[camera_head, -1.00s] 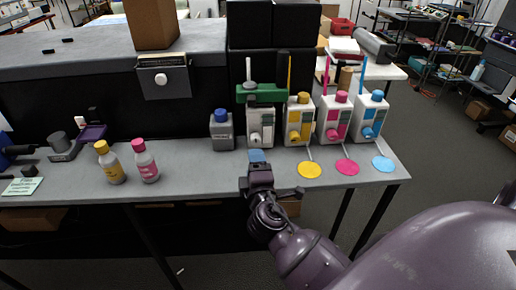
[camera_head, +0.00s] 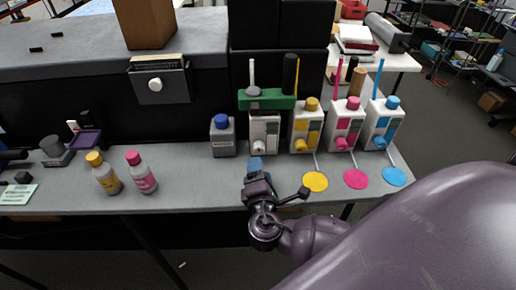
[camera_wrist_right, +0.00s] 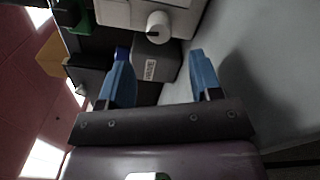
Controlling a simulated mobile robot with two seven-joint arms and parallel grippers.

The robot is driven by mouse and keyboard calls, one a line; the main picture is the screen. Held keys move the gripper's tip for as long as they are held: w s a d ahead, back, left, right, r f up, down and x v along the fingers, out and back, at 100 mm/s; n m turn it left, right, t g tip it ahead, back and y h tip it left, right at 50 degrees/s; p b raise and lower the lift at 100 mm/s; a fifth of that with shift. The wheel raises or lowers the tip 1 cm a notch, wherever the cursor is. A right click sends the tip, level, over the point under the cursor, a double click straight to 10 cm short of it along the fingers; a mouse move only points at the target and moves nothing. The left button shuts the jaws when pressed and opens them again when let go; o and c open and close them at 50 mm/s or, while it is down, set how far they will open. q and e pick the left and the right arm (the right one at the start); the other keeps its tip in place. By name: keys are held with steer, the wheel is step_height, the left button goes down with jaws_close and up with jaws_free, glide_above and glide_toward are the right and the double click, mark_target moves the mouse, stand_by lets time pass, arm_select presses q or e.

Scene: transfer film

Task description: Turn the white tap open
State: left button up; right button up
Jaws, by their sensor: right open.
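The white tap (camera_head: 258,146) is a small round white knob low on the front of a white dispenser (camera_head: 264,128). In the right wrist view the tap (camera_wrist_right: 158,26) shows as a white cylinder just beyond my fingertips, near the top. My right gripper (camera_head: 255,163) is in front of and below the dispenser in the head view, its blue fingers pointing at it. In the right wrist view the right gripper (camera_wrist_right: 159,54) is open, with nothing held between its fingers. The tap looks apart from them. My left gripper is not in view.
A grey blue-capped bottle (camera_head: 222,136) stands just left of the dispenser. Yellow (camera_head: 306,127), magenta (camera_head: 345,126) and cyan (camera_head: 382,123) dispensers stand to the right, with coloured discs before them. Two small bottles (camera_head: 141,173) stand farther left. The bench (camera_head: 190,180) is clear between.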

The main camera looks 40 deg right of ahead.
mark_target(258, 152)
steer(key=x, duration=0.8)
steer(key=shift+w, duration=0.1)
